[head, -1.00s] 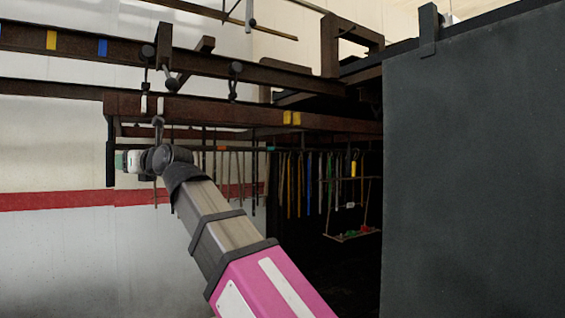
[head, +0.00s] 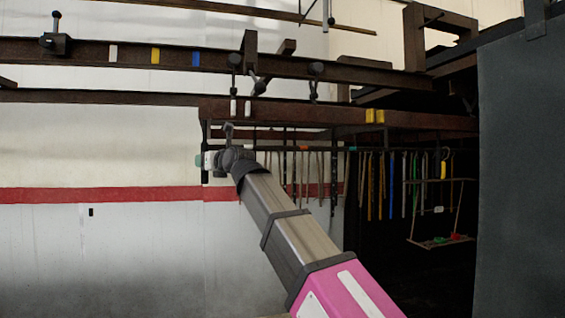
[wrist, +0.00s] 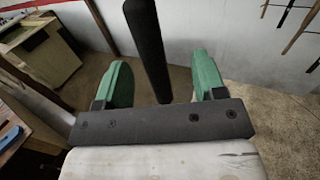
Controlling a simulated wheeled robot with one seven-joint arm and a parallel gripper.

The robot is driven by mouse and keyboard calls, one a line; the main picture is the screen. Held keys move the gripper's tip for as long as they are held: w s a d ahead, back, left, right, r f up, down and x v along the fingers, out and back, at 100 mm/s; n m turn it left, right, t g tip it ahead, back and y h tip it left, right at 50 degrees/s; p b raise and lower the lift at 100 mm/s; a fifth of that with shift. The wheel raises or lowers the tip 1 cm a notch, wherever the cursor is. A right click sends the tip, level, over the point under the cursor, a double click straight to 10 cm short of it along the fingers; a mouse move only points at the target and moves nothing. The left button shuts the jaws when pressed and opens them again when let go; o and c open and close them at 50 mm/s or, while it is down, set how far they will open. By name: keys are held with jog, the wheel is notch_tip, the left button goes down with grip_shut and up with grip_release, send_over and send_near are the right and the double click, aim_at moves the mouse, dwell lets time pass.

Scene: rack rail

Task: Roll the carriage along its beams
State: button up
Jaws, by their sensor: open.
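The carriage (head: 290,113) appears to be the low brown frame hung under the upper beam (head: 130,58), with white and yellow marks on its front bar. A dark post hangs down from its left end. My gripper (head: 199,160) is at this post, below the bar. In the wrist view, the gripper (wrist: 162,85) has its two green fingers apart. A black post (wrist: 148,45) stands tilted between them, with a gap visible on each side, so nothing is gripped. In the head view the post hides part of the gripper.
White, yellow and blue marks sit on the upper beam, with a knobbed clamp (head: 57,38) farther left. A dark grey panel (head: 520,170) fills the right side. Several strips hang from a rail (head: 390,150) behind. In the wrist view, a cabinet (wrist: 40,60) stands at the left.

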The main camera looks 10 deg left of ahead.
jog(key=shift+x, duration=1.2)
